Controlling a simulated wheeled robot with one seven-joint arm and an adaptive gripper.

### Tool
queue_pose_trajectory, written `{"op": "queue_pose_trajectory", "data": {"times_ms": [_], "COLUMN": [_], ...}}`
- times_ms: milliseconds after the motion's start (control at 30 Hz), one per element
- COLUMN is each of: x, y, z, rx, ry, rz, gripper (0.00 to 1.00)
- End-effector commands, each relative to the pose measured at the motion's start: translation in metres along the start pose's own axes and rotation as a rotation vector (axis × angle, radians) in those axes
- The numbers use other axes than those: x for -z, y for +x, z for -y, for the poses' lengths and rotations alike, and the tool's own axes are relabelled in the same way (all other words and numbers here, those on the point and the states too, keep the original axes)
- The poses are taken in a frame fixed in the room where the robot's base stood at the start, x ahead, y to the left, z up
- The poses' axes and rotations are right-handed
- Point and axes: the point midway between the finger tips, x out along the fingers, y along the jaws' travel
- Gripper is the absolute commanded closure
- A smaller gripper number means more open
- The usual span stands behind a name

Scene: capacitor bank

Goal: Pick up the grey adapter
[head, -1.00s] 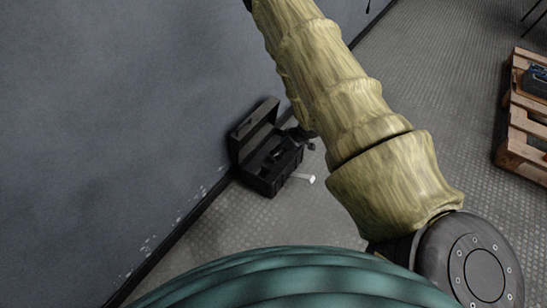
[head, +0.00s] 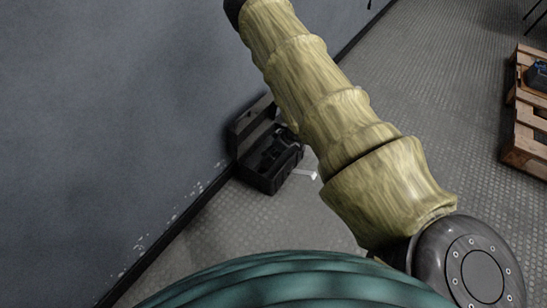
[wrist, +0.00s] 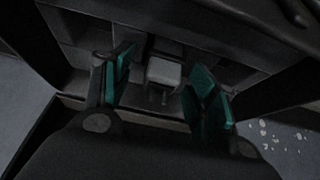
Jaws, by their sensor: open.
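The grey adapter (wrist: 164,73) is in the wrist view, a light grey block with thin prongs towards me. It lies inside a dark compartment of the open black toolbox (head: 265,179). My gripper (wrist: 163,82) is open, with one teal-padded finger left of the adapter and one right of it. I see gaps between the pads and the adapter; whether the tips are level with it is hard to tell. In the head view my arm hides part of the toolbox, and I cannot make out the adapter there.
The toolbox stands on the floor against the grey wall (head: 110,110), its lid raised on the wall side. A small white piece (head: 305,173) shows beside it. A wooden pallet (head: 527,130) with a dark blue item (head: 538,77) is at the right. The floor between is clear.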

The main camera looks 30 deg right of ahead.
Motion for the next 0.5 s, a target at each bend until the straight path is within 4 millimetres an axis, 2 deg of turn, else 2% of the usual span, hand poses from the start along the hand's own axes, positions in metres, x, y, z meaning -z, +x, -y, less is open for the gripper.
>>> {"op": "queue_pose_trajectory", "data": {"times_ms": [133, 167, 400, 433, 500], "x": [0.0004, 0.0003, 0.0001, 0.0001, 0.0003], "y": [-0.0009, -0.0009, -0.0009, -0.0009, -0.0010], "z": [0.0001, 0.0001, 0.0002, 0.0002, 0.0001], "rx": [0.000, 0.000, 0.000, 0.000, 0.000], "ry": [0.000, 0.000, 0.000, 0.000, 0.000], "rz": [0.000, 0.000, 0.001, 0.001, 0.000], "gripper": [0.42, 0.46, 0.89, 0.94, 0.94]}}
